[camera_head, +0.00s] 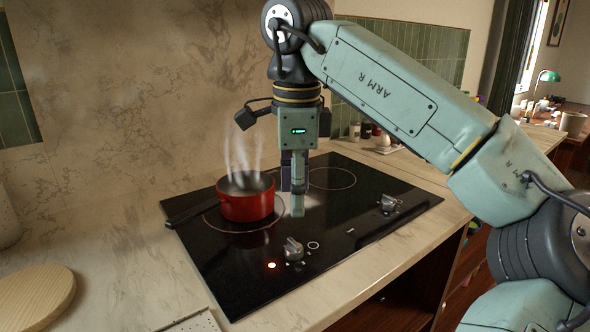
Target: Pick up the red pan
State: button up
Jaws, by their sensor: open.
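The red pan (246,205) stands upright on the left ring of the black cooktop. Steam rises from it. Its dark handle (190,211) points left over the cooktop's left edge. My gripper (293,202) hangs with its fingers pointing down, just right of the pan and above the cooktop. It is open and empty. Whether a finger touches the pan's right side cannot be told from this view.
The black cooktop (350,235) has two knobs, one front left (293,249) and one at right (388,203). A red indicator light glows near the left knob. A round wooden board (35,297) lies front left. Small jars (366,131) stand behind. A marble wall is close behind the pan.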

aim_at(224, 207)
jog(key=k, duration=0.95)
